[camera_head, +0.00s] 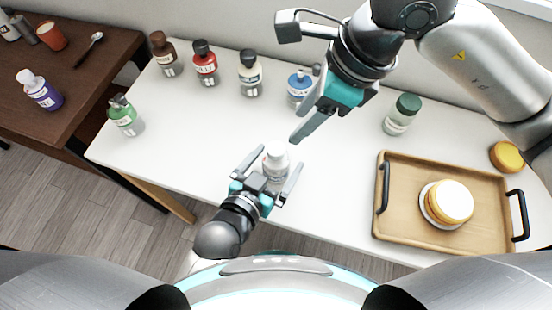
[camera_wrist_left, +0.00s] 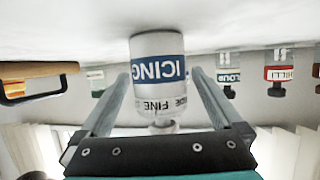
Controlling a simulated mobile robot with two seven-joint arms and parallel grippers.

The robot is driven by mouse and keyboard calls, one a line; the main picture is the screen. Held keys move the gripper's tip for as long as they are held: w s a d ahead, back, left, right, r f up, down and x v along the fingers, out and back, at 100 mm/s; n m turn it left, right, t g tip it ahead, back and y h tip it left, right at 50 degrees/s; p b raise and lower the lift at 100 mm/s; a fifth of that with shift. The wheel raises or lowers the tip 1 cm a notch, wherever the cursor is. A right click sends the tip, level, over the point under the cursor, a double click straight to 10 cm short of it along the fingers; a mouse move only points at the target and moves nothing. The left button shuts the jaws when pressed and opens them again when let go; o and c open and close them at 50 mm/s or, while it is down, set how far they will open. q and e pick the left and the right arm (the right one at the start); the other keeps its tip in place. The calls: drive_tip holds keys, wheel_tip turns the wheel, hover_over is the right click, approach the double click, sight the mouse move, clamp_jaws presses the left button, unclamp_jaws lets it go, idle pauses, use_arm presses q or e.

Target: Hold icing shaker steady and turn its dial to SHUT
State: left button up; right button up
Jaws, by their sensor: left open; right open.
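The icing shaker (camera_head: 276,160) is a small white bottle standing upright on the white counter, near its front edge. In the left wrist view, which looks upside down, the shaker (camera_wrist_left: 158,68) shows a blue ICING band and the words FINE and IDE. Its narrower top (camera_wrist_left: 163,126) is partly hidden by my gripper, and no dial marking is readable. My left gripper (camera_head: 281,157) is open, with one finger on each side of the shaker. My right gripper (camera_head: 297,127) is open and empty, above and behind the shaker.
Several labelled bottles, including a red one (camera_head: 205,65) and a blue one (camera_head: 299,88), stand along the back. A green-lidded jar (camera_head: 402,115) is at right, behind a wooden tray (camera_head: 400,230) holding a round stack (camera_head: 446,203). A green bottle (camera_head: 124,115) stands at left.

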use_arm(q)
drive_tip(key=c, duration=1.5)
drive_tip(key=shift+o, duration=0.2)
idle(0.7)
